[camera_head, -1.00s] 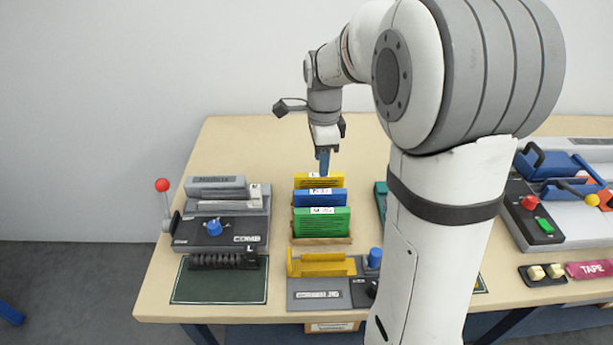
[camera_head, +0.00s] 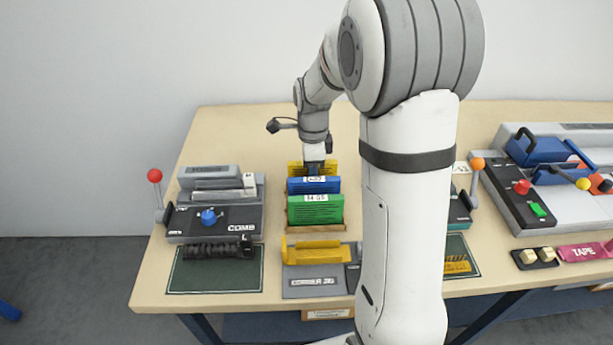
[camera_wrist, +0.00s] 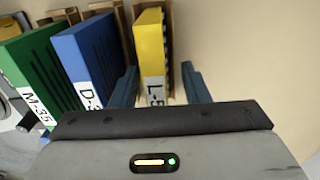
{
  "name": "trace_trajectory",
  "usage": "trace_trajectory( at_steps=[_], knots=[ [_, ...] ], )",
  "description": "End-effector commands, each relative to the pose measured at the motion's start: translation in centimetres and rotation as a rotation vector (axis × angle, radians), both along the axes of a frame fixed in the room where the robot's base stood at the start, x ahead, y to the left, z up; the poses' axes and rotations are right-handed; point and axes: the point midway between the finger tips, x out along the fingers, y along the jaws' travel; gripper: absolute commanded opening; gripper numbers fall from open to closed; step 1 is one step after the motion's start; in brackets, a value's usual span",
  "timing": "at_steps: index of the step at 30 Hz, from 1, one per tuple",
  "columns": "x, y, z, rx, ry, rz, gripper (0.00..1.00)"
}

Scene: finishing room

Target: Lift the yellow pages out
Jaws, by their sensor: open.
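The yellow pages (camera_head: 296,168) stand upright at the back of a wooden rack (camera_head: 316,226), behind the blue pages (camera_head: 314,185) and the green pages (camera_head: 315,209). In the wrist view the yellow pages (camera_wrist: 150,52) carry a white label beginning with "L". My gripper (camera_head: 314,170) is lowered at the yellow pages. In the wrist view its blue-grey fingers (camera_wrist: 160,88) are open, one on each side of the yellow pages, with a gap on the right side. The left finger is in the space between the blue and yellow pages.
A comb machine (camera_head: 215,215) with a red-knobbed lever stands left of the rack. A grey device with a yellow fence (camera_head: 318,252) sits in front. Bare table lies behind the rack. My arm hides part of the table on the right.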

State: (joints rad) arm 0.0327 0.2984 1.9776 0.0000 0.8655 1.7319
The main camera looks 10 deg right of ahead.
Motion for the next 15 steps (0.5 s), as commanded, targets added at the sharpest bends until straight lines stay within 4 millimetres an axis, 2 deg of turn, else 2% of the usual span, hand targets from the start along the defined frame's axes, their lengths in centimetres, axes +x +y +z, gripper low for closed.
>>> trace_trajectory(
  at_steps=[2, 15],
  knots=[
    [0.00, -0.02, 0.01, 0.000, 0.000, 0.000, 0.38],
    [0.01, -0.07, 0.03, 0.000, 0.000, -0.001, 0.02]
  ],
)
